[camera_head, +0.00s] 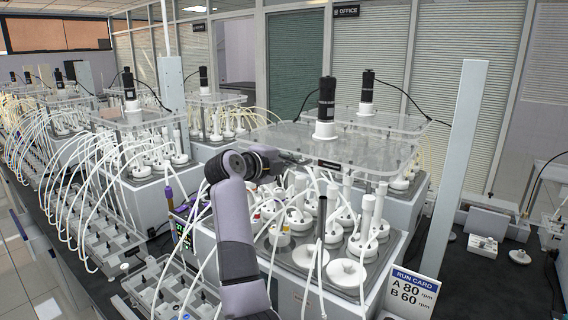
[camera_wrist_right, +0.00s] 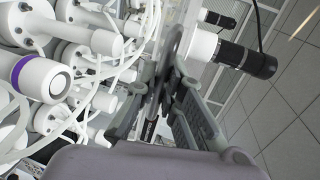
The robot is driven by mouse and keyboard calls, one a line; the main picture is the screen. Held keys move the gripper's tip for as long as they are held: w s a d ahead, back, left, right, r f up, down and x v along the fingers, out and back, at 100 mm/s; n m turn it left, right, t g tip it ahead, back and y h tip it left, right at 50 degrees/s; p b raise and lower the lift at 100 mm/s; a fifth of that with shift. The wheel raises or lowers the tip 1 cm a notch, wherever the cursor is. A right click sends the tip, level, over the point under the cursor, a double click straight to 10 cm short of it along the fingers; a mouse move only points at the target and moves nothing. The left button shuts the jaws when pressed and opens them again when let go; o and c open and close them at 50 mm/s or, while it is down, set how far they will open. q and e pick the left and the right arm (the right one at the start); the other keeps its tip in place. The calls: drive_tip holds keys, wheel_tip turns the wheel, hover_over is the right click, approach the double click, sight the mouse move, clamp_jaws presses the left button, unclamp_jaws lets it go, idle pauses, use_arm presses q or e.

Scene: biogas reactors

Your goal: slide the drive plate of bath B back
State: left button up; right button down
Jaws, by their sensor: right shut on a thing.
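A clear drive plate (camera_head: 375,150) with a black motor (camera_head: 326,98) on a white collar lies level above the nearest bath (camera_head: 300,262). Its letter is too small to read. My right gripper (camera_head: 300,158) is at the plate's front left edge, its fingertips partly hidden. The motor (camera_wrist_right: 246,58) sticks out to the right there. White-topped bottles (camera_head: 365,222) stand in the bath, partly under the plate and partly in front of it. My left gripper is not in view.
White tubes (camera_head: 100,190) arch along the left. A run card (camera_head: 411,290) reading A 80 rpm, B 60 rpm stands front right. Another plate with a motor (camera_head: 367,88) is behind. A grey post (camera_head: 462,150) rises at the right.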

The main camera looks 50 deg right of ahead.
drive_tip(key=c, duration=1.7)
unclamp_jaws()
drive_tip(key=shift+a, duration=0.15)
drive_tip(key=v, duration=1.2)
